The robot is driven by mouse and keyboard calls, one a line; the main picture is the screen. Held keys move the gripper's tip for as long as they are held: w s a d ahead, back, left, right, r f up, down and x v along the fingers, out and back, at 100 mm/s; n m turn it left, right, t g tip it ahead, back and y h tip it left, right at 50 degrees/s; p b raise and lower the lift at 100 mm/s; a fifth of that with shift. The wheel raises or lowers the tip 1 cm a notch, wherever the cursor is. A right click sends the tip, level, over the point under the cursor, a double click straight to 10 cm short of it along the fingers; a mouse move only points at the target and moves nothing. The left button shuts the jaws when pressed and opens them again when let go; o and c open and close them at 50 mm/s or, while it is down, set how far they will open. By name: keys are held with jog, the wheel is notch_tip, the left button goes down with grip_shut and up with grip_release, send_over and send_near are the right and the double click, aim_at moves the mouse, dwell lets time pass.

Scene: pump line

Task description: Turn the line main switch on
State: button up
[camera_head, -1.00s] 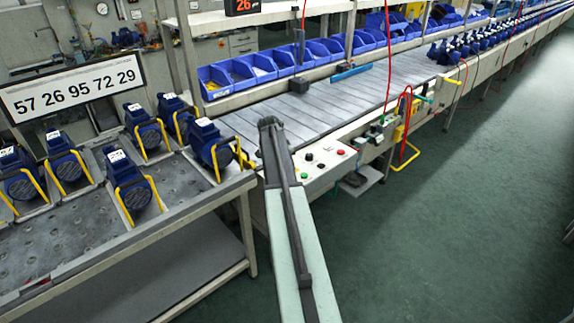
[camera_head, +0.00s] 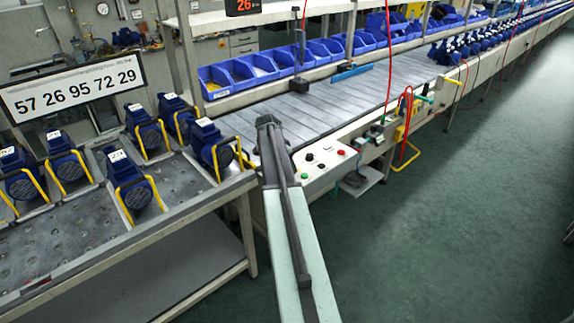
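A light control panel (camera_head: 326,165) with several buttons is on the near side of the conveyor line. I see a red button (camera_head: 340,152), a dark knob (camera_head: 309,157) and a green button (camera_head: 304,175) on it. I cannot tell which control is the line main switch, or its setting. My arm reaches up from the bottom of the picture, just left of the panel. My gripper (camera_head: 267,122) is at its far end, over the conveyor's near left end in the picture. It appears apart from the buttons. Its fingers are too small and dark to read.
A bench (camera_head: 245,183) with several blue pumps with yellow handles stands at the left. Blue bins (camera_head: 270,66) line the shelf behind the conveyor (camera_head: 345,95). A red hose (camera_head: 404,110) and a yellow bracket (camera_head: 413,156) stick out right of the panel. The green floor (camera_head: 450,220) at right is clear.

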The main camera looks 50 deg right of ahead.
jog(key=p+v, duration=0.7)
jog(key=v, duration=0.1)
jog(key=shift+f, duration=0.1)
dwell(0.4)
jog(key=a+f+n+y, duration=0.15)
jog(key=a+n, duration=0.75)
jog(key=a, duration=1.7)
jog(key=s+a+n+y, duration=0.1)
jog(key=s+a+n, duration=0.3)
jog(key=a, duration=0.8)
jog(key=s+a+n+y, duration=0.2)
jog(key=s+a+n, duration=0.2)
jog(key=a, duration=0.9)
jog(key=shift+s+a+n, duration=0.2)
jog(key=shift+a+n, duration=0.05)
jog(key=shift+n, duration=0.75)
